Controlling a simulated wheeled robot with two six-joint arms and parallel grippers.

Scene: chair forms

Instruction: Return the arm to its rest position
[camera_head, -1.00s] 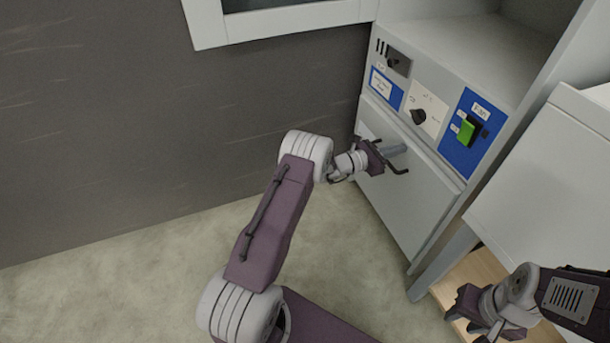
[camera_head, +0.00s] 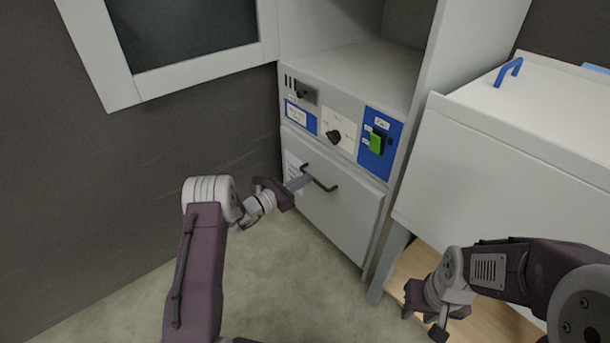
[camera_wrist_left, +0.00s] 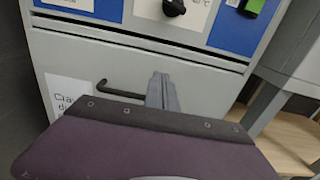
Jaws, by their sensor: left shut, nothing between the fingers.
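My left arm comes in from the lower left in the head view. Its gripper (camera_head: 298,183) is shut and empty, in front of the lower drawer panel (camera_head: 340,212) of the grey cabinet. The fingers lie close to the panel's dark handle (camera_head: 320,179); I cannot tell whether they touch it. In the left wrist view the shut fingers (camera_wrist_left: 162,92) stand just right of the handle's visible bend (camera_wrist_left: 118,93). My right gripper (camera_head: 421,322) hangs at the lower right over a wooden surface; its fingers are too unclear to tell open from shut.
Above the panel are a black knob (camera_head: 333,136) and a green switch (camera_head: 377,142). A white box with a blue handle (camera_head: 508,71) stands at the right. A framed window door (camera_head: 122,88) is at the upper left. The floor (camera_head: 270,290) in front is clear.

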